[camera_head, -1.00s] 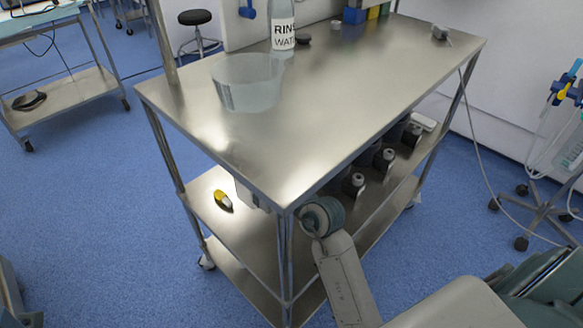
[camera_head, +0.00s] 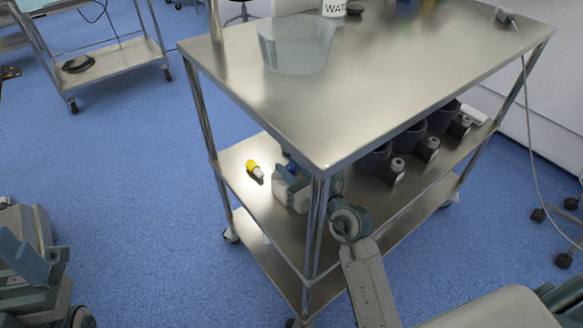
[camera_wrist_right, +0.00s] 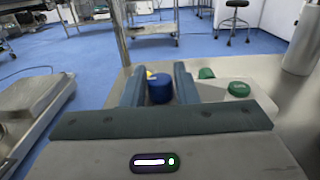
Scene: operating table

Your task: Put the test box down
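No item is clearly recognisable as the test box. My right gripper (camera_head: 285,175) is over the cart's middle shelf (camera_head: 240,153), below the tabletop's near corner. In the right wrist view its two teal fingers (camera_wrist_right: 160,85) stand apart, either side of a blue round item (camera_wrist_right: 160,89). I see no clear grip on it. A small yellow-and-white item (camera_head: 255,170) lies on the shelf left of this gripper; a bit of yellow shows behind the blue item in the wrist view. My left gripper (camera_head: 38,258) is at the lower left, away from the cart; its opening is unclear.
White items with green caps (camera_wrist_right: 238,90) stand right of the right fingers. Dark containers (camera_head: 410,140) line the shelf's right side. The steel tabletop (camera_head: 400,75) and corner post (camera_head: 317,225) are close to my right arm. A clear bowl (camera_head: 293,48) stands on top.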

